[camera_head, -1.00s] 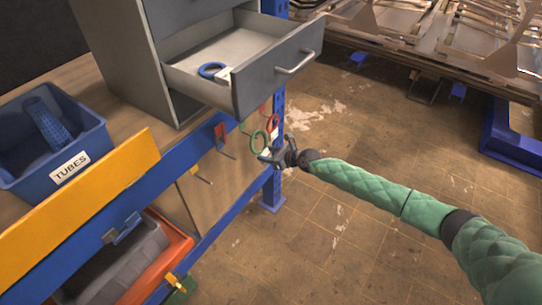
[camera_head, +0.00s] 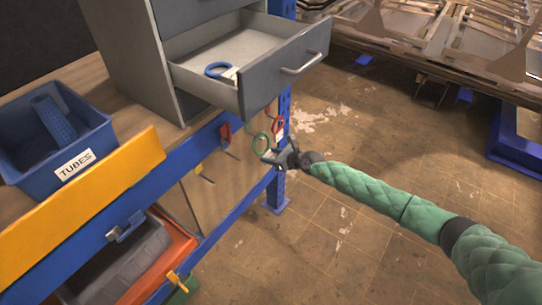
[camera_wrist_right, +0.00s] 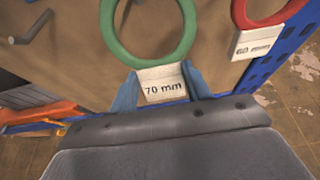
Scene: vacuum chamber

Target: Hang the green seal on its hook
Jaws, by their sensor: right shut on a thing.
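The green seal (camera_head: 261,144) is a thin ring with a white "70 mm" tag. It shows large at the top of the right wrist view (camera_wrist_right: 189,40), partly cut off. My right gripper (camera_head: 277,155) is shut on its tag (camera_wrist_right: 163,86), which sits between the two blue fingertips. The ring stands up beyond the fingers, in front of the workbench side. A dark peg (camera_wrist_right: 33,28) shows at upper left in the wrist view. I cannot tell whether the seal touches any hook. My left gripper is out of view.
A red seal (camera_head: 278,125) with a "60 mm" tag (camera_wrist_right: 254,46) is just right of the green one. Above, an open grey drawer (camera_head: 285,75) holds a blue ring (camera_head: 217,69). A blue TUBES bin (camera_head: 98,137) stands left.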

